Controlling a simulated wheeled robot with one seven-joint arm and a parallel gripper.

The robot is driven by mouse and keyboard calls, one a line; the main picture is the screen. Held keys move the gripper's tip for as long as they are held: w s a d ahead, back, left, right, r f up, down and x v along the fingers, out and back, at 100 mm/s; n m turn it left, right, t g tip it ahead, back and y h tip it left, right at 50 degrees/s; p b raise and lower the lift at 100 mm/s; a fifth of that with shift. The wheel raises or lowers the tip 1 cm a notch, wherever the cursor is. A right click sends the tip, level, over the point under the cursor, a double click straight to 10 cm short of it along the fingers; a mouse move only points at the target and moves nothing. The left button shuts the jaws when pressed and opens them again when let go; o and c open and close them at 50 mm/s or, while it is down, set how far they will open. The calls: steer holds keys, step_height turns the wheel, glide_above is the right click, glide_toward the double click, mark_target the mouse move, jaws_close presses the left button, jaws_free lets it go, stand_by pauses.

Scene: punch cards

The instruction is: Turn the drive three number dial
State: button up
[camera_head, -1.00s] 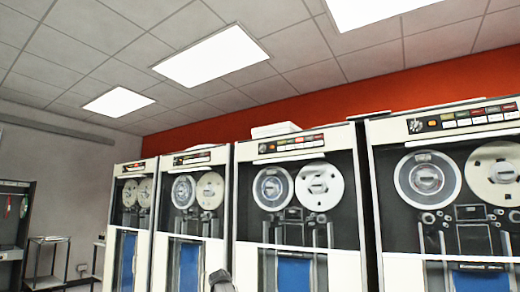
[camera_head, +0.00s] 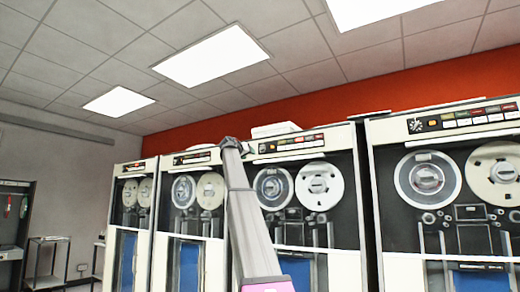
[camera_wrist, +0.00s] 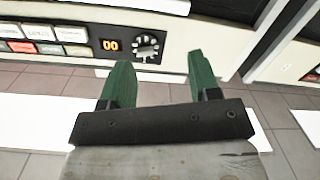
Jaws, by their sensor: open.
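The dial appears between the fingertips, nearer the left one; I see no contact. In the head view my arm reaches up to the left end of the panel (camera_head: 290,143) on the second drive from the right. No drive number is readable.
Tape drives with glass fronts stand in a row, including the rightmost drive (camera_head: 450,190) with its own dial (camera_head: 415,125). Labelled buttons (camera_wrist: 48,48) line the panel beside the display. A white box (camera_head: 275,130) lies on a drive's top. Floor shows left.

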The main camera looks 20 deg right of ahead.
glide_toward(260, 147)
steer(key=shift+h, duration=0.3)
steer(key=w+d, duration=0.1)
steer(key=d, duration=0.1)
steer(key=w+d, duration=0.1)
steer(key=d, duration=0.1)
steer(key=w+d+f, duration=0.1)
steer(key=d, duration=0.2)
steer(key=shift+w, duration=0.2)
steer(key=shift+a+f, duration=0.1)
steer(key=c, duration=0.9)
